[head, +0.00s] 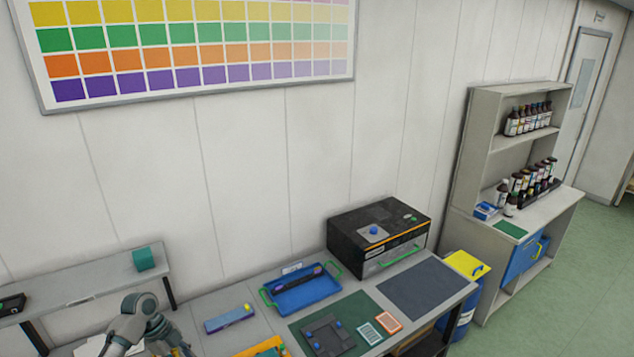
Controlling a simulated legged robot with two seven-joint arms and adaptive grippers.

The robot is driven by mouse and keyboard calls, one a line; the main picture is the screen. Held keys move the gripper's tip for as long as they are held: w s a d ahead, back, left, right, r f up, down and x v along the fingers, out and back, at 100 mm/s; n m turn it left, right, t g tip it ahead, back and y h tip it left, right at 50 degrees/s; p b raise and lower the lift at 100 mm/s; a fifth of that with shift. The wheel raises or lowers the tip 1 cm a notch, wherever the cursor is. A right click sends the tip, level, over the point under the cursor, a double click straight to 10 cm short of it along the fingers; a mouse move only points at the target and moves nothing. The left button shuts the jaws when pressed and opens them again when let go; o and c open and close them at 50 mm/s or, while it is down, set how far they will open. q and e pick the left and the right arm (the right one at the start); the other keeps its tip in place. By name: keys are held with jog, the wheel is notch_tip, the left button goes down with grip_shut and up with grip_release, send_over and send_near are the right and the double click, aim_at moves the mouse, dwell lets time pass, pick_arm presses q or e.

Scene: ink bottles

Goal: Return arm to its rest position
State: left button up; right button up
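A grey jointed part of one of my arms (145,320) shows at the lower left, bent with its top joint raised. It runs out of the bottom of the frame, and no gripper fingers can be made out. My other arm does not show. Ink bottles with dark caps stand in rows on the grey shelf unit at the right, some on the upper shelf (527,119) and several on the counter below (530,182).
The workbench holds a blue tray (303,295) with green handles, a black box machine (380,240), a green mat (300,336) and a dark mat (422,288). A blue bin with a yellow lid (467,265) stands beside it. Green floor (575,310) is clear at the right.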

pick_arm(q)
jog(key=s+d+f+n+t+y, duration=0.1)
jog(key=s+d+f+n, duration=0.2)
jog(key=s+d+f, duration=0.6)
jog(key=s+d+f+n, duration=0.3)
jog(key=s+d+f, duration=0.2)
jog(key=d+f, duration=0.4)
jog(key=s+a+r+n+t+y, duration=0.1)
jog(key=s+a+n+t+y, duration=0.25)
jog(key=s+n, duration=1.1)
jog(key=s+f+m+g+b, duration=0.1)
jog(key=s+f+b, duration=0.15)
jog(key=f, duration=1.45)
jog(key=s+f+m+b, duration=0.1)
jog(key=s+f+b, duration=0.15)
jog(key=f, duration=1.35)
jog(key=s+a+f+g+b, duration=0.1)
jog(key=s+a+f+b, duration=0.2)
jog(key=s+f, duration=1.3)
notch_tip(320, 180, down, 3)
jog(key=shift+s+f+b, duration=0.1)
jog(key=shift+s+b, duration=0.05)
jog(key=shift+b, duration=0.85)
pick_arm(e)
notch_tip(320, 180, down, 10)
